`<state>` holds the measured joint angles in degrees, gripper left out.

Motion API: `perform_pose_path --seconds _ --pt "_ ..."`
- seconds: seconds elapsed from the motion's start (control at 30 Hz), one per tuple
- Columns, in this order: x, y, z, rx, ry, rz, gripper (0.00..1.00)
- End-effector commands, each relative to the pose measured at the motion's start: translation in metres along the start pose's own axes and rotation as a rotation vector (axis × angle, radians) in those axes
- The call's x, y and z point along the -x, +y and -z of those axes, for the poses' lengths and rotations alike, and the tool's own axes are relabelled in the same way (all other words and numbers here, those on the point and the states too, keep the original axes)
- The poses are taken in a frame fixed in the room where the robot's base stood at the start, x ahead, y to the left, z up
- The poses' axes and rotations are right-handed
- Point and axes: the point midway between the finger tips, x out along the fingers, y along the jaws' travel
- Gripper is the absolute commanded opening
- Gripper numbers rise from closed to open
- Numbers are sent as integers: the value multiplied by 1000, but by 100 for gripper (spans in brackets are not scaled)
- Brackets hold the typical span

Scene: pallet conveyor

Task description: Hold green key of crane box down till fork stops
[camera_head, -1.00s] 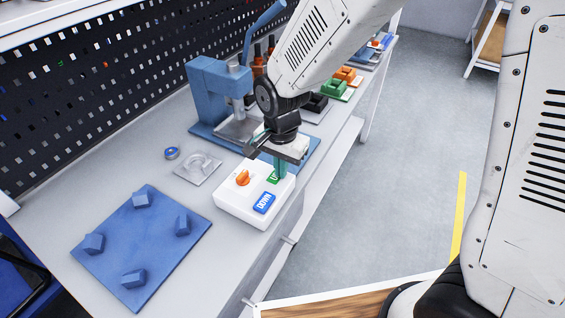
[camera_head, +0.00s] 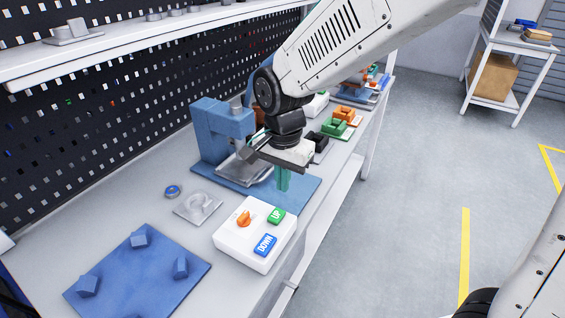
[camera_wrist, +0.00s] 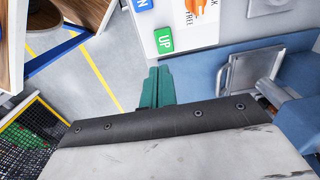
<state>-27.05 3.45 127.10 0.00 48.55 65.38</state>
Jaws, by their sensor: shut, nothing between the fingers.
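The crane box (camera_head: 236,246) is a white control box on the bench. It has a green UP key (camera_head: 276,216), a blue DOWN key (camera_head: 265,245) and an orange knob (camera_head: 243,218). In the wrist view the green key (camera_wrist: 165,40) and part of the white box (camera_wrist: 200,35) lie just beyond the fingertips. My gripper (camera_head: 283,188) has teal fingers, shut and empty, pointing down. It is above and behind the green key, apart from it; the key is in full view. The teal fingers also show in the wrist view (camera_wrist: 157,78). No fork can be made out.
A blue press (camera_head: 222,135) on a blue base stands behind the box. A grey plate (camera_head: 198,207) and a blue plate with pegs (camera_head: 150,285) lie to the left. Coloured blocks (camera_head: 340,125) line the bench farther back. The floor (camera_head: 400,200) to the right is clear.

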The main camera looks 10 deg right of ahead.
Motion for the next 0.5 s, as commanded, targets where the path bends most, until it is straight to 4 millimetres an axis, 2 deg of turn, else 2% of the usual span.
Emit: perform_pose_path --seconds 0.03,0.2,0.5 --pt "12 -1 0 0 2 4 0" --pt "37 -2 0 1 2 4 0" --pt "48 -2 0 1 1 1 0"
